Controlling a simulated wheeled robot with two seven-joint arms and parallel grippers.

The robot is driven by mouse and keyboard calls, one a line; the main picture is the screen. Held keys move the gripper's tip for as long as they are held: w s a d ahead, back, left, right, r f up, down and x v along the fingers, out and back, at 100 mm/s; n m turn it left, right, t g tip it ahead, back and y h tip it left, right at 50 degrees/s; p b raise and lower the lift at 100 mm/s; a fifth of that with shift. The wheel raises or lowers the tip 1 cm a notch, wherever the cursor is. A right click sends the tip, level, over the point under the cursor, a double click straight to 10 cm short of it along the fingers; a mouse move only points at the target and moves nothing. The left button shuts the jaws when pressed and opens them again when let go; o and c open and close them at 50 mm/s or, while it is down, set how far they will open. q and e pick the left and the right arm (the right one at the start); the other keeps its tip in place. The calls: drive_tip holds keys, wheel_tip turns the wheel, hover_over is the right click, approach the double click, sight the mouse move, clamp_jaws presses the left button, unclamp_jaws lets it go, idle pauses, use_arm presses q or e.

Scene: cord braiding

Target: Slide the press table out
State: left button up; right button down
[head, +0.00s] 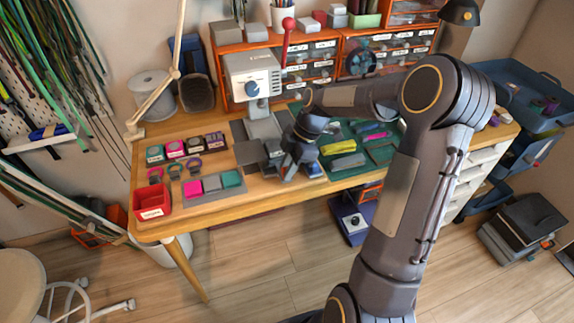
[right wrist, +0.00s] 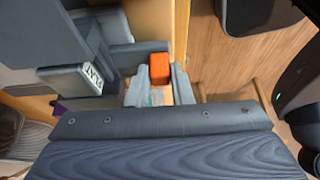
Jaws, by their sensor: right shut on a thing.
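The press (head: 250,75) stands at the back of the wooden workbench, white with a blue dial and a red-knobbed lever (head: 288,40). Its grey press table (head: 262,128) shows below the head, partly hidden by my right gripper. My right gripper (head: 290,168) is low over the bench in front of the press. In the right wrist view the fingers (right wrist: 158,88) are on either side of a small orange block (right wrist: 159,68) at the grey press parts. The gripper is shut on this front part; the exact contact is hard to see. My left gripper is not in view.
A red bin (head: 151,203), stamp-like blocks and a tray of coloured pieces (head: 202,186) lie left of the gripper. A green mat (head: 375,150) with coloured pieces lies right. Drawers (head: 385,55) stand behind.

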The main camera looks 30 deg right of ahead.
drive_tip(key=c, duration=1.3)
unclamp_jaws()
drive_tip(key=shift+s, duration=0.1)
drive_tip(key=v, duration=0.7)
drive_tip(key=shift+d+r, duration=0.2)
drive_tip(key=shift+r, duration=0.15)
